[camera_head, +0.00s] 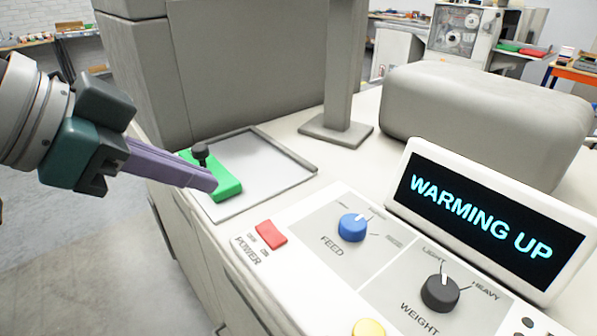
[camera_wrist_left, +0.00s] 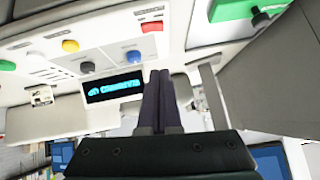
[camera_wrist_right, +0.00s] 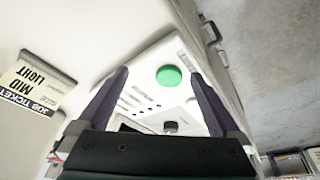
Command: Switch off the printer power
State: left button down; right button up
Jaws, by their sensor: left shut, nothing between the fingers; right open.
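The printer's power switch (camera_head: 271,233) is a small red rocker labelled POWER at the left end of the control panel. It also shows as a red patch in the left wrist view (camera_wrist_left: 152,26). The display (camera_head: 490,215) reads WARMING UP. My left gripper (camera_head: 212,184) is shut and empty. Its purple fingers are to the upper left of the switch, apart from it, overlapping the green block in the picture. My right gripper (camera_wrist_right: 158,78) is open and empty, in the right wrist view only. A green button (camera_wrist_right: 169,75) shows between its fingers there.
A green block (camera_head: 228,186) with a black knob lies on a grey tray (camera_head: 265,172) behind the switch. A blue FEED knob (camera_head: 352,228), black WEIGHT knob (camera_head: 440,293) and yellow button (camera_head: 368,328) are near the switch. A job ticket (camera_wrist_right: 30,85) reads MID LIGHT.

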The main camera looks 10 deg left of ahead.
pick_arm(q)
jog(key=shift+s+a+f, duration=0.1)
jog(key=shift+a, duration=0.05)
pick_arm(e)
jog(key=shift+f, duration=0.15)
pick_arm(q)
send_over(264, 226)
jog(key=s, duration=0.2)
notch_tip(264, 226, down, 7)
jog(key=shift+f, duration=0.1)
jog(key=f, duration=0.2)
jog(key=shift+a+f, duration=0.3)
pick_arm(e)
jog(key=shift+r, duration=0.2)
pick_arm(q)
jog(key=shift+f, duration=0.6)
jog(key=shift+w+a+f, duration=0.1)
jog(key=shift+a+f, duration=0.15)
jog(key=shift+f, duration=0.15)
pick_arm(e)
jog(key=shift+f, duration=0.4)
jog(key=shift+r, duration=0.1)
